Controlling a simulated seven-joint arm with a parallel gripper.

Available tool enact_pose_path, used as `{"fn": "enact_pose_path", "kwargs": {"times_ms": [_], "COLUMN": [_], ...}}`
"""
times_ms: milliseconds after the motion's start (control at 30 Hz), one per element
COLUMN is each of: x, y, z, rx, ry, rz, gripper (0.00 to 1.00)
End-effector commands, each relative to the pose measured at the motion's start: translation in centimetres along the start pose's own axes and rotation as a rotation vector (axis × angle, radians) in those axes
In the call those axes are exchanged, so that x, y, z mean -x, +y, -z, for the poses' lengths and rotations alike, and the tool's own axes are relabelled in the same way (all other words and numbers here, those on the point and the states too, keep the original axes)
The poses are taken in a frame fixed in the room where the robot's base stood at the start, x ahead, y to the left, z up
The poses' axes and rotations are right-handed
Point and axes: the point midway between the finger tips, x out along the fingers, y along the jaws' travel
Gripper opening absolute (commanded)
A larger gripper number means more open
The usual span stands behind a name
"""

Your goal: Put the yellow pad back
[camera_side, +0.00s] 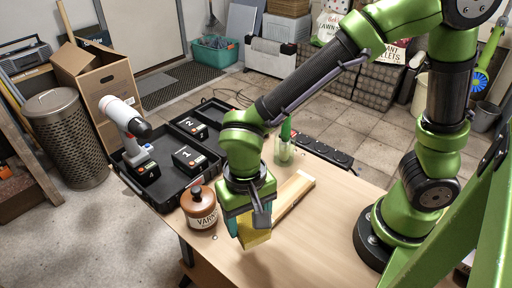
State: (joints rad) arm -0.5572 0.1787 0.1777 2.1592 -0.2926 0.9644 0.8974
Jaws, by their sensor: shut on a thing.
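The yellow pad (254,238) is a yellow block between the fingers of my gripper (250,222), over the front part of the wooden table. My gripper is shut on it and points down. The fingers hide part of the pad. I cannot tell whether the pad touches the table. A pale wooden board (294,197) lies on the table just behind and to the right of the pad.
A brown varnish jar (199,210) stands close to the left of my gripper. Behind it is an open black case (165,195) with a drill (127,125) and batteries. The table's right front is clear.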

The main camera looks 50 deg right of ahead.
Motion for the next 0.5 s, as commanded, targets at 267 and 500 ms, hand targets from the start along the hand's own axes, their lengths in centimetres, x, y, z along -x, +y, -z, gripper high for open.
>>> {"fn": "enact_pose_path", "kwargs": {"times_ms": [267,500], "x": [-3.3,-6.3], "y": [-1.3,-1.3], "z": [0.0,0.0], "rx": [0.004,0.004], "ry": [0.012,0.011], "rz": [0.013,0.011], "gripper": [0.38,0.38]}}
